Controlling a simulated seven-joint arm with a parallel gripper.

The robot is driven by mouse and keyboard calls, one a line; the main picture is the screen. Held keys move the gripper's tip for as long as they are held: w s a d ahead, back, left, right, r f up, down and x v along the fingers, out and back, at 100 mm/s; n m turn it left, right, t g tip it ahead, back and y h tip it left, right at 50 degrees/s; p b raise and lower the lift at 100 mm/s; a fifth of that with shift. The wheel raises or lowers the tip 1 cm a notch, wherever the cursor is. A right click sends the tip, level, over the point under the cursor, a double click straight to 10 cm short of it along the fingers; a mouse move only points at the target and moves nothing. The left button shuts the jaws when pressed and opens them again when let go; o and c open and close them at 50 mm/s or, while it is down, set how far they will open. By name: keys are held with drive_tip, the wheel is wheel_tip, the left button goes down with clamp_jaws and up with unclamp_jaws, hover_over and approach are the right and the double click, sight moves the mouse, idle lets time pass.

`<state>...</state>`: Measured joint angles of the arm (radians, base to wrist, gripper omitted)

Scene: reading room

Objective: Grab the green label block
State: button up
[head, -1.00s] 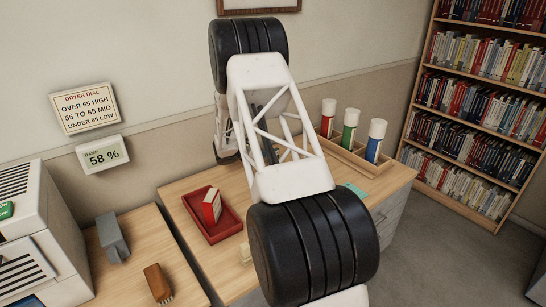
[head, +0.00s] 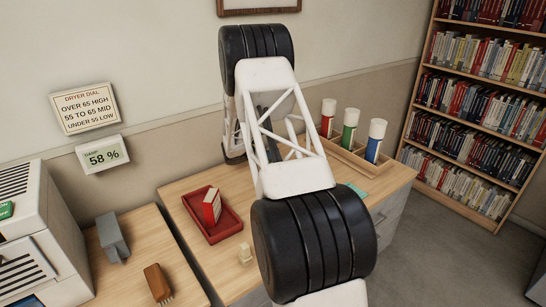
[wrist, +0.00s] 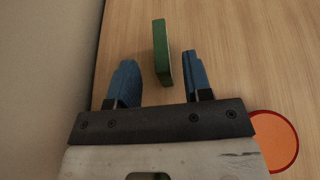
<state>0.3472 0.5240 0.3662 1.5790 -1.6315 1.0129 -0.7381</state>
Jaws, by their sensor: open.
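The green label block (wrist: 161,52) stands on the wooden desk in the wrist view, narrow and slightly tilted in the picture. My gripper (wrist: 158,66) is open, with one blue finger to the left of the block and one to the right. The block's near end reaches between the fingertips, closer to the right finger, with a gap on both sides. Nothing is held. In the head view my arm hides the block and the fingers.
A wooden rack (head: 347,157) holds red, green and blue tubes at the back right. An orange disc (wrist: 274,139) lies right of my gripper.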

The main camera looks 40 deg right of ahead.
drive_tip(key=shift+x, duration=1.9)
drive_tip(key=shift+s+f, duration=0.1)
drive_tip(key=shift+s, duration=0.05)
clamp_jaws()
